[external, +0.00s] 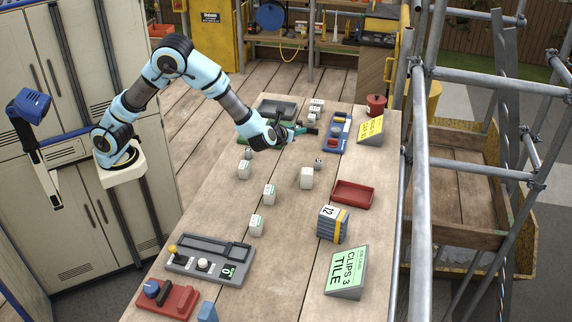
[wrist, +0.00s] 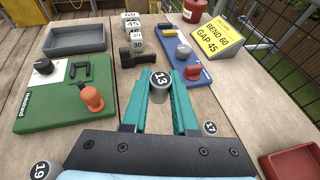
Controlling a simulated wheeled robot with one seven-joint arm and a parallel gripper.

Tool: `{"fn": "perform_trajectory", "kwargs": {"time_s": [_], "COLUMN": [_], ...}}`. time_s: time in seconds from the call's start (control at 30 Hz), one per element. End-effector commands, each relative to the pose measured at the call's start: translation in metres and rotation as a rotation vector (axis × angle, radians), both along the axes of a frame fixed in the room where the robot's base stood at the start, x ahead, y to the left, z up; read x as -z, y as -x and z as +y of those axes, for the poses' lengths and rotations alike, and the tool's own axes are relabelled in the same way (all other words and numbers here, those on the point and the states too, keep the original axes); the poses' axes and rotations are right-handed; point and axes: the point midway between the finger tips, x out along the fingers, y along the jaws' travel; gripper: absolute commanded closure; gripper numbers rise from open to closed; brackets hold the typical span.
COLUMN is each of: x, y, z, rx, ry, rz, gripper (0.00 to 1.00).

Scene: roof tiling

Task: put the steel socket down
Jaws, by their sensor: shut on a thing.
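My gripper (wrist: 161,98) has teal fingers and is shut on a grey steel socket (wrist: 160,80) with the number 13 on its top. The socket sits upright between the fingertips. In the external view my gripper (external: 301,131) is over the far part of the wooden table, and the held socket is too small to make out there. I cannot tell whether the socket touches the table. Another socket, marked 17 (wrist: 210,128), stands right of the fingers. One marked 19 (wrist: 40,170) is at the lower left edge of the wrist view.
A green board (wrist: 70,98) with an orange part lies left of my gripper. A blue board (wrist: 186,62) lies ahead right. Number blocks (wrist: 131,30), a grey tray (wrist: 76,40) and a yellow sign (wrist: 228,38) are beyond. A red tray (external: 353,193) is nearer right.

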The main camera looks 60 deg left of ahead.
Motion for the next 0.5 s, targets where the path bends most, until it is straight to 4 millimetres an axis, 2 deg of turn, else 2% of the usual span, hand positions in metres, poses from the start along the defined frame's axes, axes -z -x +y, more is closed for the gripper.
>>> {"fn": "perform_trajectory", "kwargs": {"time_s": [0.03,0.17,0.3,0.4,0.5], "x": [0.000,-0.002,-0.004,-0.003,-0.002], "y": [0.005,0.025,0.060,0.087,0.112], "z": [-0.021,-0.078,-0.143,-0.180,-0.210], "rx": [0.013,0.033,0.051,0.062,0.071], "ry": [0.001,-0.001,0.000,0.002,0.004], "rz": [-0.007,-0.023,-0.028,-0.022,-0.012], "gripper": [1.00,1.00,1.00,1.00,1.00]}}
